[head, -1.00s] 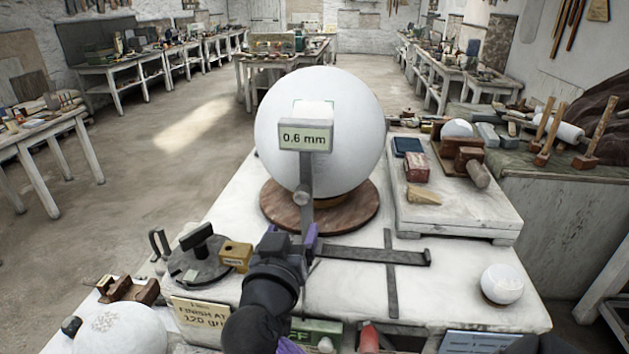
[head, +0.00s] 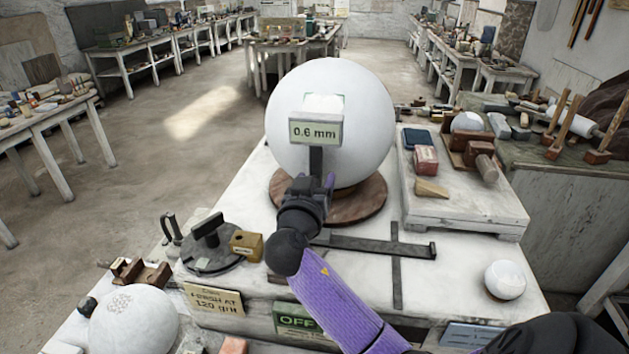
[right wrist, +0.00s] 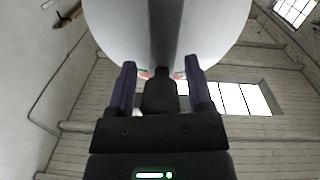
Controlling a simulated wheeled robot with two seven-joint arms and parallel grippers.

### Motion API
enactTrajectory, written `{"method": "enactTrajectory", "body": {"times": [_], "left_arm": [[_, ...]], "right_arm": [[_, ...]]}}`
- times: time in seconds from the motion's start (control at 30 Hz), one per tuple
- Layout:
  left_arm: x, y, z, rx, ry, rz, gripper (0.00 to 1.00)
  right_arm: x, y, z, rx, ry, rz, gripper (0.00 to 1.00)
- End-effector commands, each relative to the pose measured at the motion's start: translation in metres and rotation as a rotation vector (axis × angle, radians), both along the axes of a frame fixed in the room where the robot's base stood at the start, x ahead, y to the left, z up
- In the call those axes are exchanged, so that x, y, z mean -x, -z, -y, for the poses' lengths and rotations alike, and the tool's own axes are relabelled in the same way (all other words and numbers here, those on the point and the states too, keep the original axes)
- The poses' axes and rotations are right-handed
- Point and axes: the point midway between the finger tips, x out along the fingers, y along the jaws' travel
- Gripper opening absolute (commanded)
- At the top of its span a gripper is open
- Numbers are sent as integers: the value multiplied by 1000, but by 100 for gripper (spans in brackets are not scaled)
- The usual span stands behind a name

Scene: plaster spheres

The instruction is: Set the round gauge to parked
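A gauge display reading "0.6 mm" (head: 316,132) stands on a dark upright arm (head: 316,161) in front of a large white sphere (head: 365,115). The sphere rests on a round brown wooden base (head: 368,203). My right gripper (head: 313,184) is at the lower part of the upright arm, in front of the sphere. In the right wrist view its two fingers (right wrist: 160,68) stand apart, with a dark handle (right wrist: 160,97) between them and a visible gap on each side. My right gripper hides the arm's lower end in the head view. My left gripper is not in view.
A dark round disc with a handle (head: 208,238) and a yellow block (head: 246,243) sit at left. Flat dark bars (head: 380,245) lie on the white table right of my gripper. A small white sphere (head: 505,279) is at front right, a raised board (head: 460,208) behind it.

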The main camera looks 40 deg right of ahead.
Motion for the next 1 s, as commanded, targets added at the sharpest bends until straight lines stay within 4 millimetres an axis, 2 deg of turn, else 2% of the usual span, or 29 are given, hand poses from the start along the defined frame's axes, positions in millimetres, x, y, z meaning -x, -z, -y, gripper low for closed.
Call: {"method": "enactTrajectory", "body": {"times": [0.03,0.2,0.3,1.0], "left_arm": [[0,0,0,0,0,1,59],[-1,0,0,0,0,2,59],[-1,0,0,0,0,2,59],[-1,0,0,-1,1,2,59]], "right_arm": [[0,0,0,0,0,0,53],[0,0,0,0,0,0,17],[0,0,0,1,0,-1,0],[0,0,0,1,2,-2,0]]}}
